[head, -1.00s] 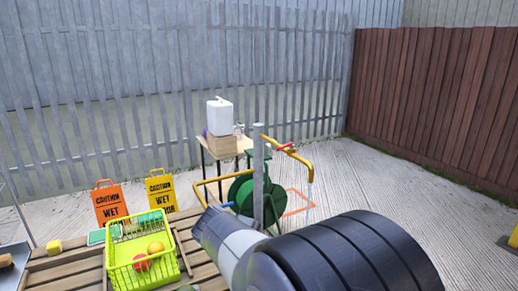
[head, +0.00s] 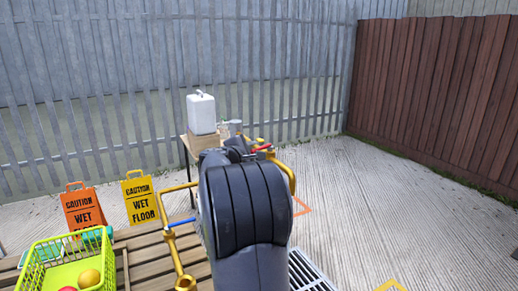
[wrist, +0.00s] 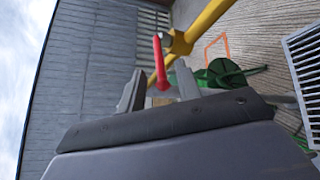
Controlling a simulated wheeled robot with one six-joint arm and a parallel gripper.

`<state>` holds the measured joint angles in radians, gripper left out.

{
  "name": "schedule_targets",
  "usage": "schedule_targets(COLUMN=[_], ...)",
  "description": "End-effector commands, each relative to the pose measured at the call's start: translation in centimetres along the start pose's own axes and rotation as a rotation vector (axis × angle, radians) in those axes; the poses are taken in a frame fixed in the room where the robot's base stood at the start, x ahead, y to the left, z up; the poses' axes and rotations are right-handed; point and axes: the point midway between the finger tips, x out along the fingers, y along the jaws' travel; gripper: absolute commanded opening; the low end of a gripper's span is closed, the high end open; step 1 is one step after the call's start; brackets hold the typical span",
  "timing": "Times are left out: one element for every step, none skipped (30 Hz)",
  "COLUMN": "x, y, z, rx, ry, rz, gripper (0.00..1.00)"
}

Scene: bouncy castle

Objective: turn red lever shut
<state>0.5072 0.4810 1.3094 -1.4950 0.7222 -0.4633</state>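The red lever (head: 261,148) shows just past the top of my arm in the head view, beside the yellow pipe (head: 288,172). In the wrist view the red lever (wrist: 161,62) is a slim handle joined to a yellow valve fitting (wrist: 179,42). My gripper (wrist: 158,86) is open, with its two grey fingers apart. In the picture the lever's lower end lies in the gap between the fingers, closer to the right one. I cannot tell whether either finger touches it. In the head view my arm hides most of the gripper and the post.
A blue lever (head: 182,222) sits on another yellow pipe at left. A yellow-green basket (head: 62,262) with balls stands on wooden slats. A white canister (head: 201,113) stands on a table behind. A green reel (wrist: 222,74) lies beyond the lever. Open concrete lies at right.

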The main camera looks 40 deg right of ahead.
Motion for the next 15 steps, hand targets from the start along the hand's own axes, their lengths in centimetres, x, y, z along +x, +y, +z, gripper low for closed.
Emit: schedule_targets(x=[1.0,1.6,2.2,2.6,3.0,3.4,3.7,4.0,4.3,4.4,4.5,4.7,4.7,4.8,4.8], y=[0.1,0.0,0.0,0.0,0.1,0.1,0.1,0.1,0.0,0.0,0.0,0.0,0.0,0.0,0.0], z=[0.1,0.1,0.1,0.1,0.1,0.0,0.0,0.0,0.0,0.0,0.0,0.0,0.0,0.0,0.0], rx=[0.0,-0.001,0.0,0.0,0.0,0.0,0.0,0.0,0.0,0.0,0.0,0.0,0.001,0.001,0.001], ry=[-0.001,-0.001,-0.002,-0.001,0.0,0.0,0.0,0.0,0.0,0.0,0.0,0.0,0.001,0.001,0.001], rz=[-0.002,-0.002,-0.002,-0.001,-0.001,-0.001,0.0,-0.001,-0.001,0.0,0.0,0.0,0.001,0.001,0.001], gripper=[0.33,0.33,0.33,0.33,0.33,0.33,0.33,0.33,0.33,0.33,0.33,0.33,0.33,0.33,0.33])
